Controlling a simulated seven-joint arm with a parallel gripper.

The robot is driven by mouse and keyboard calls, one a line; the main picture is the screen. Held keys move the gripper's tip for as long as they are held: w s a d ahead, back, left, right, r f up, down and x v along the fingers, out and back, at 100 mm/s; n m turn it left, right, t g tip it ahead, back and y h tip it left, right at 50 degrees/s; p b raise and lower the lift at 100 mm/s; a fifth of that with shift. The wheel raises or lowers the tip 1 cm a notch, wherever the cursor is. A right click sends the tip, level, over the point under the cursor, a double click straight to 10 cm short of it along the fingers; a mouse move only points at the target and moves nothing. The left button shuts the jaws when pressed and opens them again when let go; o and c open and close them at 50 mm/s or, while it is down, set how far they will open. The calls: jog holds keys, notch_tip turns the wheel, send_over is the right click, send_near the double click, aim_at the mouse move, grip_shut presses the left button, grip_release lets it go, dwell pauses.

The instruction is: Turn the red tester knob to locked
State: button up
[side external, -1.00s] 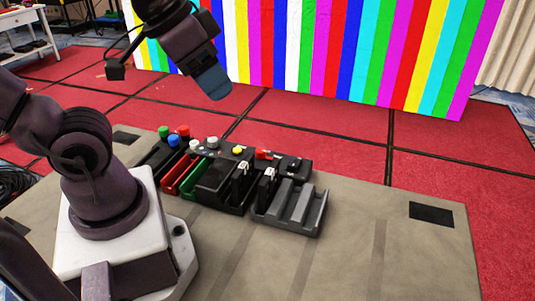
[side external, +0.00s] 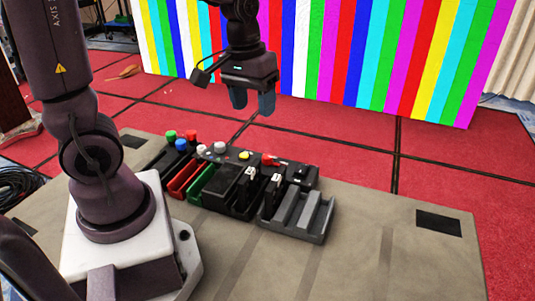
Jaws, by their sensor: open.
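A red knob-like piece (side external: 270,160) sits on the black unit at the back right of the row of devices. It is small here, and I cannot tell which way it is turned. Another red knob (side external: 191,134) stands at the back left, beside a green knob (side external: 171,135) and a blue knob (side external: 181,145). I cannot tell from this view which red one belongs to the tester. My gripper (side external: 252,101) hangs in the air above and behind the devices. Its two blue-grey fingers point down, apart and empty, touching nothing.
A grey slotted tray (side external: 322,232) stands at the right end of the row. Red (side external: 184,179) and green (side external: 202,182) bins lie at the left. A yellow button (side external: 244,155) is near the middle. The tabletop to the right is clear. A striped video wall stands behind.

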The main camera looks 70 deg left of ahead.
aim_at(267, 156)
jog(key=w+a+f+n+g, duration=0.1)
jog(key=w+a+f+n, duration=0.6)
jog(key=a+f+n, duration=0.5)
jog(key=shift+n, duration=0.9)
jog(key=f, duration=0.3)
jog(key=d+f, duration=0.1)
jog(key=f, duration=0.5)
jog(key=shift+w+d+f, duration=0.2)
jog(key=shift+d+f, duration=0.05)
jog(key=c, duration=0.9)
